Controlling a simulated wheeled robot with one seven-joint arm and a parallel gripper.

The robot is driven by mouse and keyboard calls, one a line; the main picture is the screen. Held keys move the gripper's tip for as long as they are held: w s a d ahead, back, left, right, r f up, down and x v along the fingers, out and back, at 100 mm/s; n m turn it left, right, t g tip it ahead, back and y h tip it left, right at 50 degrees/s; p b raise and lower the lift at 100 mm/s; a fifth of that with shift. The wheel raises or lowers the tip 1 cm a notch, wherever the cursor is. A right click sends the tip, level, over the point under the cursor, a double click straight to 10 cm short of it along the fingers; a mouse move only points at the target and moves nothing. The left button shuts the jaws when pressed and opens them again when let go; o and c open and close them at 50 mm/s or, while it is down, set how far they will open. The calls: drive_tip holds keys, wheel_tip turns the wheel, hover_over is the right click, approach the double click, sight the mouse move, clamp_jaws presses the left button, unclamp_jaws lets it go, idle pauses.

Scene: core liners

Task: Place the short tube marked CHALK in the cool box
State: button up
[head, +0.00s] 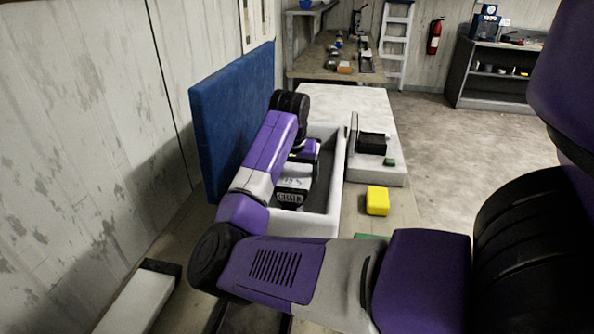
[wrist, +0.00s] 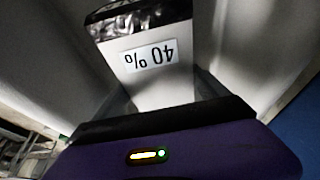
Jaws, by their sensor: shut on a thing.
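The cool box (head: 290,224) is a pale open box with a dark interior, and its blue lid (head: 232,125) stands up at the left. In the wrist view the tube (wrist: 150,75) shows a 40 % label and a shiny black end. My gripper (head: 303,157) reaches down into the box and is shut on the tube. My arm covers part of the box's left side. I cannot tell whether the tube touches the floor of the box.
A yellow block (head: 377,201) sits on the bench right of the box. A grey device with a black part (head: 372,144) and a small green block (head: 389,162) stand behind it. A farther bench holds several small items. The floor at the right is clear.

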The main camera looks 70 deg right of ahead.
drive_tip(key=o, duration=2)
drive_tip(key=shift+f, duration=0.15)
drive_tip(key=shift+c, duration=0.2)
drive_tip(key=v, duration=1.2)
